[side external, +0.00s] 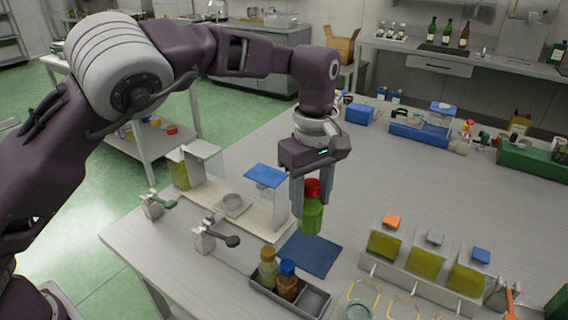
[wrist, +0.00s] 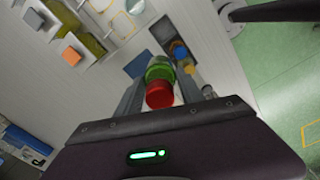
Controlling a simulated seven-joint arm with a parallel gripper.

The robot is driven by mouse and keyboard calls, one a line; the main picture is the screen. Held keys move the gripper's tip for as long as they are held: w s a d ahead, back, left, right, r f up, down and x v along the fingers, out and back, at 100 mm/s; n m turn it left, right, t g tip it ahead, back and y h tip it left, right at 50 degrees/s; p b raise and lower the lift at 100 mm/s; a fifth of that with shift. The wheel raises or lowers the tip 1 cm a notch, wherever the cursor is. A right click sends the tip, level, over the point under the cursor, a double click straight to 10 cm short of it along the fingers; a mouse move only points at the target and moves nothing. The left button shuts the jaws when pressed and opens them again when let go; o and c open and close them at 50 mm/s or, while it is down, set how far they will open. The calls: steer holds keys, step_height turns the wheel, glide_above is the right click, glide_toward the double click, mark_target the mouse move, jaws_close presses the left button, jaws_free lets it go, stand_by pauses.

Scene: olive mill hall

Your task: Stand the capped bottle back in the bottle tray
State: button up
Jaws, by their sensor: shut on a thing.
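A green bottle with a red cap (side external: 311,214) is upright between the fingers of my gripper (side external: 311,200), which is shut on it. In the wrist view the red cap (wrist: 159,95) and green body (wrist: 160,70) show between my gripper's fingers (wrist: 160,88). The bottle appears to be above or at the far edge of a dark blue mat (side external: 310,256); I cannot tell whether its base touches anything. The dark grey bottle tray (side external: 315,301) is at the front. It holds an orange-capped bottle (side external: 268,268) and a blue-capped bottle (side external: 287,280); its right part is empty.
Olive-oil containers with orange, grey and blue tops (side external: 428,262) stand in a rack right of the mat. Two small taps or levers (side external: 212,237) stand at left. A white platform (side external: 232,207) with a blue-topped stand (side external: 266,177) is behind. The table's middle right is clear.

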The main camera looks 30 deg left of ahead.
steer(key=s+d+m, duration=0.1)
steer(key=s+d, duration=0.3)
step_height(320, 180, down, 16)
steer(key=shift+s+d+r, duration=0.15)
steer(key=shift+s, duration=0.1)
steer(key=shift+f, duration=0.3)
stand_by(0.5)
steer(key=shift+f, duration=0.15)
steer(key=shift+f, duration=0.7)
